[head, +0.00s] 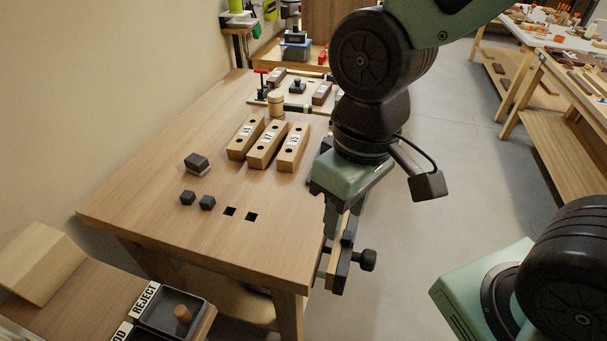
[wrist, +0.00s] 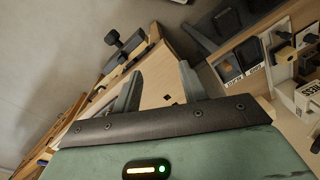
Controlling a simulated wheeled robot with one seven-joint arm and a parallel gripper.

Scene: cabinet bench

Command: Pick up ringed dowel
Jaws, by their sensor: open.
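A light wooden cylinder with a band-like step (head: 276,104) stands upright toward the back of the bench, behind the numbered wooden blocks. My gripper (head: 332,215) hangs by the bench's right edge, near the vise, well apart from both. In the wrist view my gripper (wrist: 160,70) has its two fingers spread, with nothing between them.
The bench (head: 150,190) carries three numbered blocks (head: 264,147), small dark blocks (head: 188,198) and two square holes. A vise (head: 345,262) juts from its right front edge. The REJECT tray (head: 203,318) sits on a lower surface. The bench's left front is clear.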

